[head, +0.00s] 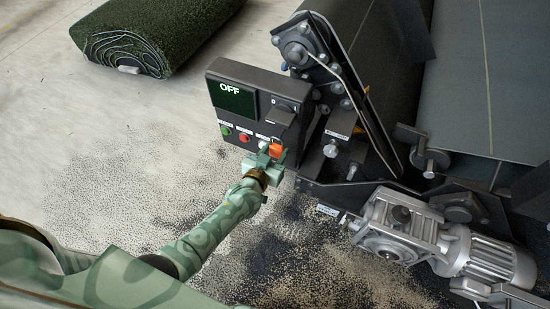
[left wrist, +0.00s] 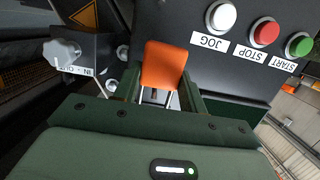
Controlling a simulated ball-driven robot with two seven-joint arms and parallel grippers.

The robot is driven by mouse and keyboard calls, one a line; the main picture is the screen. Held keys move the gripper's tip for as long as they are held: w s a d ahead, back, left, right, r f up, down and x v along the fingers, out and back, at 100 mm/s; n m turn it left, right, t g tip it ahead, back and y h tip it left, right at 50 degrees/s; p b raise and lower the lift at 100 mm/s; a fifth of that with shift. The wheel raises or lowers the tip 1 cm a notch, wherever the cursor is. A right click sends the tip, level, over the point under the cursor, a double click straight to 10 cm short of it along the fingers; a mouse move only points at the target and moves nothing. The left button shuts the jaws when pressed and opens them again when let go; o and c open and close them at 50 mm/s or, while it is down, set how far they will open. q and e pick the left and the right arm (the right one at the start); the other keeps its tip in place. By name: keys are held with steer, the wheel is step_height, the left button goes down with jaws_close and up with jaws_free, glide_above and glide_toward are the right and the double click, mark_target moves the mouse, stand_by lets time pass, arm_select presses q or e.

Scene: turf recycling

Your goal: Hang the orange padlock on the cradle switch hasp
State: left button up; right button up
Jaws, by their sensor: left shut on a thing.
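The orange padlock (head: 277,150) is held in my left gripper (head: 270,158), just in front of the lower right edge of the control box (head: 255,75). In the left wrist view the padlock (left wrist: 164,62) sits between the two green fingers (left wrist: 162,88), its metal shackle legs pointing down the picture towards the palm. The black rotary switch (head: 281,120), marked O and I, is on the right side of the box, above the padlock. The hasp's hole cannot be made out. My right gripper is not in view.
The box shows OFF above a green button (head: 226,131), a red button (head: 244,138) and a white button (head: 263,144). The belt machine frame (head: 340,125) and a silver motor (head: 490,262) stand to the right. A turf roll (head: 150,35) lies behind on open floor.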

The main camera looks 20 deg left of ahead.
arm_select(q)
steer(key=shift+w, duration=0.3)
steer(key=shift+w+b, duration=0.3)
steer(key=shift+w, duration=0.25)
stand_by(0.6)
steer(key=shift+w+f, duration=0.1)
steer(key=shift+f, duration=0.1)
steer(key=shift+w, duration=0.1)
steer(key=shift+w+f+b, duration=0.2)
steer(key=shift+w+b, duration=0.1)
steer(key=shift+b, duration=0.1)
